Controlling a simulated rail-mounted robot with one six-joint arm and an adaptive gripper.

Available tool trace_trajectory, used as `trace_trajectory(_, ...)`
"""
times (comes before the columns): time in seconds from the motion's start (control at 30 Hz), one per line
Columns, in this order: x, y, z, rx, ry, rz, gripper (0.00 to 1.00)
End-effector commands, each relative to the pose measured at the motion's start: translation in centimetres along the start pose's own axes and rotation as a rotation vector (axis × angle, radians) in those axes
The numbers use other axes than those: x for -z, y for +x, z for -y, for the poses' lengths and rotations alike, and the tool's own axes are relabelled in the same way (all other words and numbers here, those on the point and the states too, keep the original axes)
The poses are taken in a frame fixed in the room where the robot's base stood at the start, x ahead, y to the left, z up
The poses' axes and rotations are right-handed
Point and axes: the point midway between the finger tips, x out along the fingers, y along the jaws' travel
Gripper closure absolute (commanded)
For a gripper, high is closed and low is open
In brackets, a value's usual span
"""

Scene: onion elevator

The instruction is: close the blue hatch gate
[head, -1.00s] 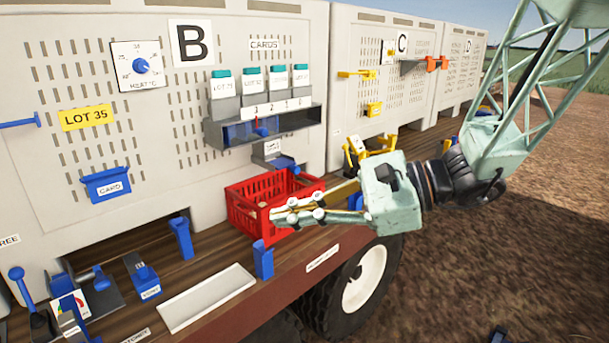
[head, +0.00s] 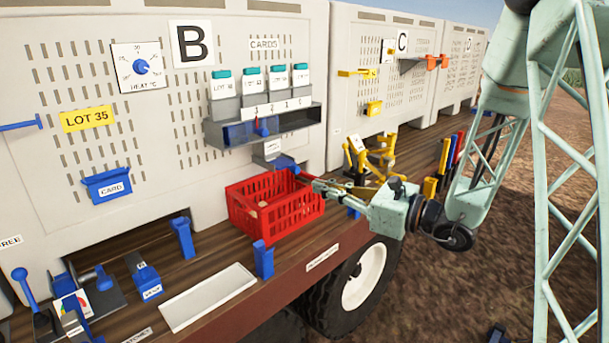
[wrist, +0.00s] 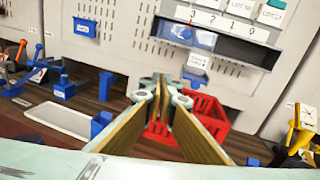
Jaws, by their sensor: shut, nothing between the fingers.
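A blue flap (head: 286,163) sits under a small grey, labelled chute on the wall of box B, just above the red crate; I take it as the hatch gate, but its label is too small to read. It also shows in the wrist view (wrist: 196,76), beyond and right of the fingers. My gripper (head: 305,177) is shut and empty, at the right rear of the crate, close to the flap's lower right. I cannot tell whether they touch. In the wrist view, my fingertips (wrist: 162,82) meet, with the crate partly hidden behind them.
The red crate (head: 285,217) stands on the wooden deck below the flap. A grey shelf (head: 216,136) with a blue panel hangs above. Yellow levers (head: 372,158) stand close behind my gripper. Blue posts (head: 263,258) and a white tray (head: 205,298) are at the left.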

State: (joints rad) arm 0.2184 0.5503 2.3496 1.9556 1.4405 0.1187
Motion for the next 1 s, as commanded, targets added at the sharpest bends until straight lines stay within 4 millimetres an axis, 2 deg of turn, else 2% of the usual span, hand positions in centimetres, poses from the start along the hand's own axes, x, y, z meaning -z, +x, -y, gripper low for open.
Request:
trace_trajectory(0.2,2.8,-0.4,4.4,0.112,0.071,0.017,1.00)
trace_trajectory(0.4,4.2,-0.8,6.6,0.171,0.102,0.026,1.00)
trace_trajectory(1.0,4.5,-0.7,7.1,0.182,0.108,0.028,1.00)
